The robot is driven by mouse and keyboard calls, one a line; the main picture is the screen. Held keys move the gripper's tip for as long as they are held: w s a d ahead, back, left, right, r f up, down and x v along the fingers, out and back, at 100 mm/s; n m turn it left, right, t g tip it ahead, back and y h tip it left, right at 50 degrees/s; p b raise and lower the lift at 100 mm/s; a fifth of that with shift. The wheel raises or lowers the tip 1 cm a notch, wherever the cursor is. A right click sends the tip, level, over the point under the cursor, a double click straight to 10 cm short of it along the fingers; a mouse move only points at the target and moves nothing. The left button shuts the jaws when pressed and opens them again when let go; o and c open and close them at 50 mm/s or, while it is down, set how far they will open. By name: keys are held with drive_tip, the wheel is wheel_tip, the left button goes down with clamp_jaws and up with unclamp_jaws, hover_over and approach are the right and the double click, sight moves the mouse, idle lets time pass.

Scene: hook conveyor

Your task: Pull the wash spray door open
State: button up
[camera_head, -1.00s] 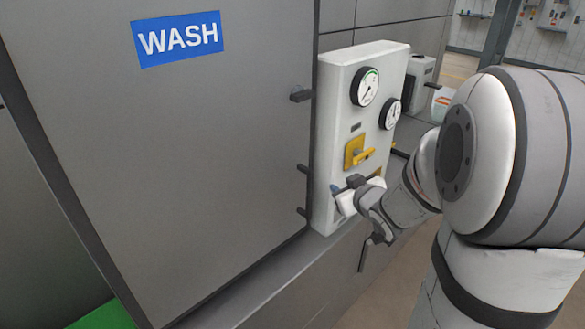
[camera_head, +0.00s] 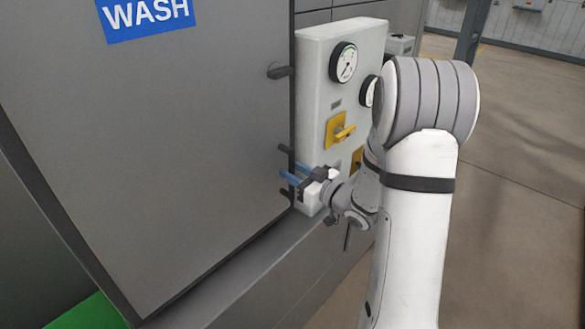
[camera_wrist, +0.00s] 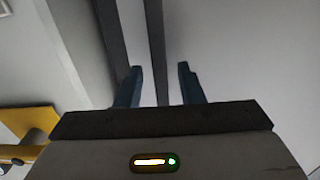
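The wash spray door (camera_head: 150,150) is a large grey panel with a blue WASH sign, and it looks shut. Dark stubs (camera_head: 286,150) stick out near its right edge, at the height of my gripper. My gripper (camera_head: 287,170) is at this edge, its blue fingers pointing toward the door. In the wrist view my gripper (camera_wrist: 158,80) has its fingers apart. A dark upright bar (camera_wrist: 155,40) shows between them, not visibly gripped. I cannot tell its exact depth against the fingertips.
A white control box (camera_head: 315,110) with gauges and a yellow switch (camera_head: 340,130) stands just right of the door, close to my arm. A grey ledge (camera_head: 250,255) runs below the door. The floor at right is open.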

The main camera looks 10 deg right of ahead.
drive_tip(key=shift+w+a, duration=0.35)
drive_tip(key=shift+w, duration=0.15)
clamp_jaws()
idle(0.3)
